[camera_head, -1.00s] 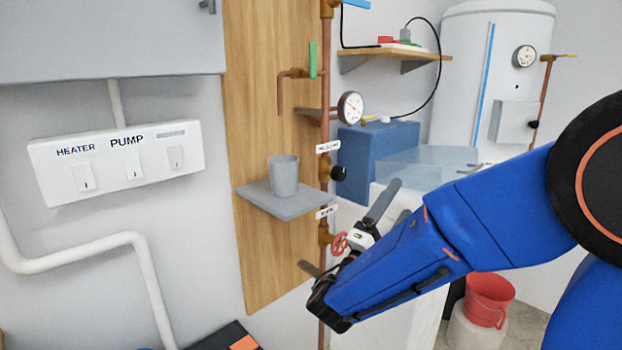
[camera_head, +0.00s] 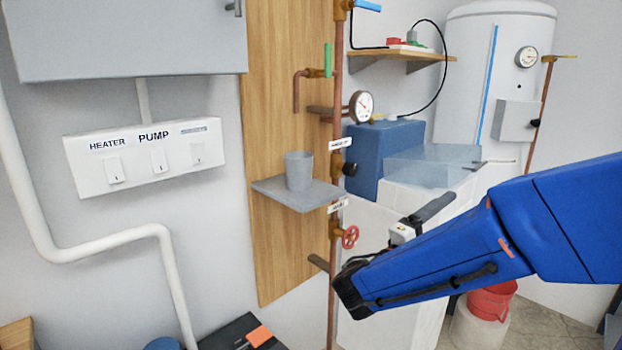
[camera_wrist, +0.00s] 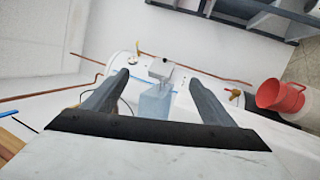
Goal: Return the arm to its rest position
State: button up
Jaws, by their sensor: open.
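My arm is blue and reaches in from the right edge of the head view. My gripper (camera_head: 382,228) is at its left end, in front of the copper pipe and the white block. The palm is a dark bar across the lower part of that view.
A grey shelf (camera_head: 265,190) holds a grey cup (camera_head: 299,171). A red valve wheel (camera_head: 350,237) is close to my gripper. A white switch panel (camera_head: 90,172) is at left.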

jog(key=s+d+f+m+g+y, duration=0.2)
jog(key=s+d+f+g+y, duration=0.3)
jog(key=s, duration=0.3)
jog(key=s+d+f+m+g+y, duration=0.2)
jog(key=s+d+f+g, duration=0.3)
jog(key=s+d+f, duration=0.3)
jog(key=s+a+f+m+y, duration=0.2)
jog(key=s+a+f+y, duration=0.2)
jog(key=s+a+y, duration=0.15)
jog(key=a+r+m+t+y, duration=0.1)
jog(key=a+t+y, duration=0.2)
jog(key=a+y, duration=0.2)
jog(key=shift+s+a+r+t+y, duration=0.35)
jog(key=shift+s+a+t, duration=0.05)
jog(key=shift+a, duration=1.3)
